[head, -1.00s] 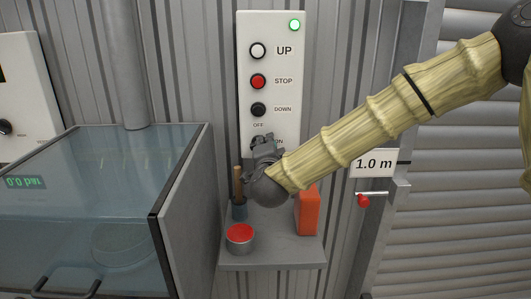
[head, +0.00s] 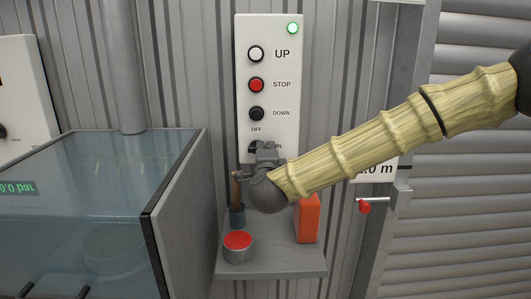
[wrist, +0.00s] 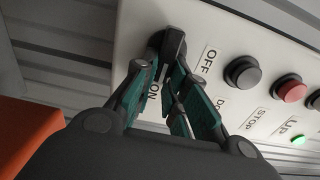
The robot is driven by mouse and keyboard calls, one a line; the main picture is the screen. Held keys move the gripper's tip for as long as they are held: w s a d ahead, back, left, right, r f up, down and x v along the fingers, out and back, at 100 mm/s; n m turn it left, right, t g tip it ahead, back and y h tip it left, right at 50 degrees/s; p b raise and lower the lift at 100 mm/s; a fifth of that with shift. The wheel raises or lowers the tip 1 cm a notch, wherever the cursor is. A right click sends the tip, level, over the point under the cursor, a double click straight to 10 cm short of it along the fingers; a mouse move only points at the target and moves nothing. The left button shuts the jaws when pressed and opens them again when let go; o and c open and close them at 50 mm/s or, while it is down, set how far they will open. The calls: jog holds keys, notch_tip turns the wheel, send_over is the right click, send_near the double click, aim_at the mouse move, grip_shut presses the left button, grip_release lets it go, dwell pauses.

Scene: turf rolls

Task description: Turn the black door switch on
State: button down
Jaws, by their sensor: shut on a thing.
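The black door switch (wrist: 168,44) is a dark knob on the white control panel (head: 267,30), below the DOWN button, with OFF and ON labels beside it. My gripper (wrist: 165,75) is shut on the switch, its teal-padded fingers on either side of the knob in the wrist view. In the head view my gripper (head: 262,155) is at the panel's lower end and hides most of the switch and part of the ON label. I cannot tell exactly which label the knob points to.
Above the switch are the white UP (head: 256,54), red STOP (head: 256,84) and black DOWN (head: 256,113) buttons and a lit green lamp (head: 292,28). A shelf (head: 275,265) below holds a red-topped tin (head: 237,247) and an orange block (head: 308,218). A glass-sided cabinet (head: 90,190) stands left.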

jog(key=c, duration=1.4)
grip_release()
jog(key=shift+c, duration=0.2)
jog(key=s, duration=1.2)
jog(key=shift+f, duration=0.1)
